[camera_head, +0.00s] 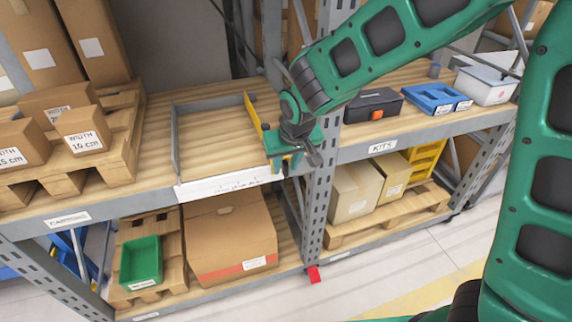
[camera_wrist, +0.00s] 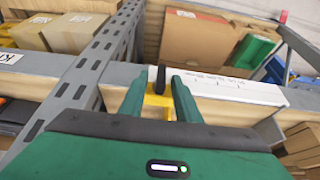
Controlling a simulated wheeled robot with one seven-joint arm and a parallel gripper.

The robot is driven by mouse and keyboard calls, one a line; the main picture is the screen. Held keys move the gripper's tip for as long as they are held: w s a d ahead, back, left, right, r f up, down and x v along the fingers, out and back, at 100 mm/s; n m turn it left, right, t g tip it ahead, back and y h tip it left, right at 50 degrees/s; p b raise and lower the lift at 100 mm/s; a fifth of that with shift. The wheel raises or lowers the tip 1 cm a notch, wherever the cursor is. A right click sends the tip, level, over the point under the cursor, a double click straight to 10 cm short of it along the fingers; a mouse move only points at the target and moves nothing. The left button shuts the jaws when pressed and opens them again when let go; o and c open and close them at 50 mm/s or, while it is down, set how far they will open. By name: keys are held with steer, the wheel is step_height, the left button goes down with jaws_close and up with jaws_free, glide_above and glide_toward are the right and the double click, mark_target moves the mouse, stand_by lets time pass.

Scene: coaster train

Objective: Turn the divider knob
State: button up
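A yellow divider (camera_head: 254,122) stands on the upper wooden shelf, left of my gripper in the head view. In the wrist view, part of its yellow body (camera_wrist: 157,101) shows between my fingers, with a dark upright knob (camera_wrist: 161,78) at its end. My gripper (camera_wrist: 160,88) is open, with one green finger on each side of the knob and small gaps visible. In the head view my gripper (camera_head: 286,165) is at the shelf's front edge and hides the knob. A white marked strip (camera_head: 222,187) runs along that edge; it also shows in the wrist view (camera_wrist: 235,89).
A perforated grey upright (camera_head: 320,195) stands just right of my gripper. Cartons (camera_head: 82,130) stand on a pallet at left. A black case (camera_head: 372,105) and blue tray (camera_head: 436,98) are on the right shelf. Below are a large carton (camera_head: 230,235) and green bin (camera_head: 141,262).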

steer(key=shift+w+f, duration=0.1)
steer(key=shift+f, duration=0.2)
steer(key=shift+c, duration=0.6)
jaws_close()
